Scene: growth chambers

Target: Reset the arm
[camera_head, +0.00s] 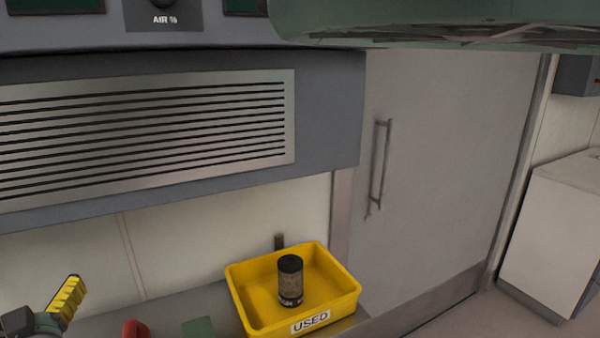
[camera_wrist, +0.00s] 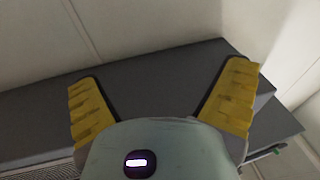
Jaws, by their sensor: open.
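My gripper (camera_wrist: 162,105) shows in the wrist view with its two yellow ribbed fingers spread wide apart. Nothing is between them; a dark grey ledge and a pale wall lie beyond. In the head view, part of my gripper with one yellow finger (camera_head: 67,298) shows at the lower left corner, left of the yellow tray and apart from it. The rest of my arm is mostly out of the picture there.
A yellow tray labelled USED (camera_head: 247,311) sits on the grey ledge, holding an upright dark cylinder (camera_head: 291,281). A red object (camera_head: 135,329) and a green patch (camera_head: 198,327) lie left of it. A vented panel (camera_head: 150,135) overhangs the ledge. A door (camera_head: 440,150) and white cabinet (camera_head: 550,235) stand right.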

